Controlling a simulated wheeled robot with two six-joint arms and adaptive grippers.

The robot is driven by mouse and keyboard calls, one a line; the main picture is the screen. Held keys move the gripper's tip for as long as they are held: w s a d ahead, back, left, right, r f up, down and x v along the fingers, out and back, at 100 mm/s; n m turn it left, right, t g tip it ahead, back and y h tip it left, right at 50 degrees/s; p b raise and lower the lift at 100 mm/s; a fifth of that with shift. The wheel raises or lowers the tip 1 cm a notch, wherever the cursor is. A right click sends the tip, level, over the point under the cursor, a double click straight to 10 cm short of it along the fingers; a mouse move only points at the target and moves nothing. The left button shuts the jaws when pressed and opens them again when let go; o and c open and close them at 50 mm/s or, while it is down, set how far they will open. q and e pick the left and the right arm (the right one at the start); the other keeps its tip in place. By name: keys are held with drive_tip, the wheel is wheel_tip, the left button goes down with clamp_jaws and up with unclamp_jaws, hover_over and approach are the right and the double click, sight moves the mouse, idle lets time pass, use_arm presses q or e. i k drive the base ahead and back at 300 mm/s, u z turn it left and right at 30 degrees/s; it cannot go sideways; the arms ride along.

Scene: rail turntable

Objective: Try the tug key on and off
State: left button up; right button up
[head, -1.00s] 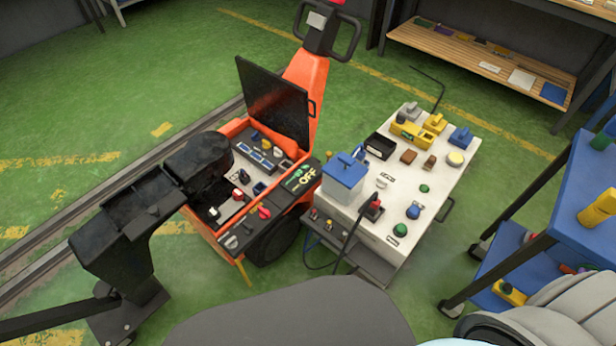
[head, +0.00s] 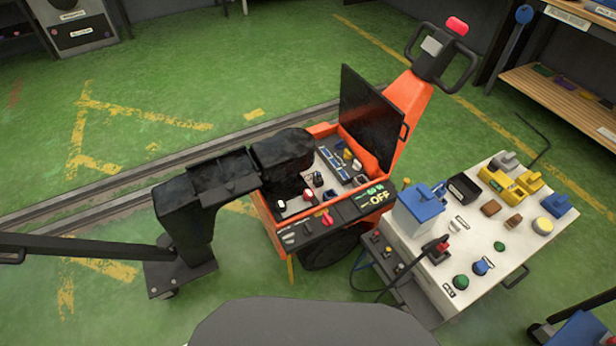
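The orange tug (head: 416,92) stands in the middle of the head view with its black lid (head: 370,118) raised. Its open bay holds small switches and parts. On the dark front panel is a red knob (head: 327,218) that may be the key; its exact shape and turn position are too small to tell. Neither of my grippers is in view, and nothing is seen touching the tug's panel.
A white cart (head: 470,245) with a blue-lidded box (head: 420,207) and several small parts stands close right of the tug. A black jointed stand (head: 185,220) reaches to the tug's left side. Rails (head: 130,185) cross behind. Green floor is open at far left.

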sight(289, 240)
drive_tip(key=u, duration=0.05)
drive_tip(key=k, duration=0.6)
drive_tip(key=z, duration=0.65)
drive_tip(key=i, duration=1.35)
drive_tip(key=u, duration=0.45)
